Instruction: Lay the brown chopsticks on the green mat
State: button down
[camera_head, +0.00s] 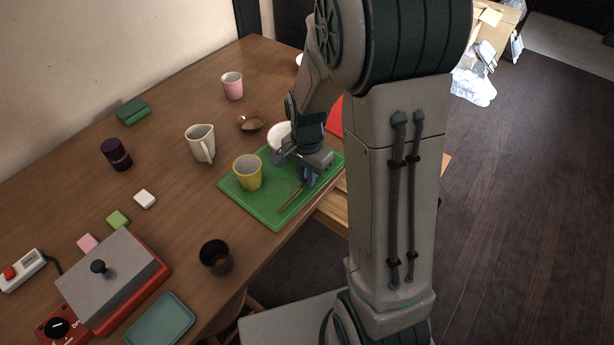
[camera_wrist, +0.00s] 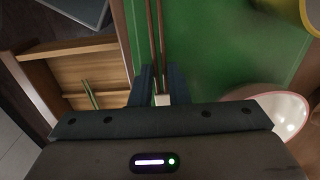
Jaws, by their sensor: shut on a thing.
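The brown chopsticks (camera_head: 292,197) are thin, dark sticks lying side by side over the green mat (camera_head: 265,212), near its front edge. In the wrist view the chopsticks (camera_wrist: 155,35) run up from between my fingers, along the left side of the mat (camera_wrist: 215,50). My gripper (camera_head: 307,180) is shut on them, low over the mat; its fingers (camera_wrist: 157,85) close around one end. I cannot tell whether the chopsticks touch the mat. My gripper hides their held end in the head view.
A yellow cup (camera_head: 248,174) stands on the mat, left of my gripper. A white bowl (camera_head: 279,133) is behind it. A wooden drawer (camera_wrist: 85,70) with green sticks is open below the table edge. A dark cup (camera_head: 215,257) stands nearer the front.

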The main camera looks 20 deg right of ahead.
jog(key=shift+f, duration=0.4)
jog(key=shift+f, duration=0.15)
jog(key=c, duration=1.4)
grip_release()
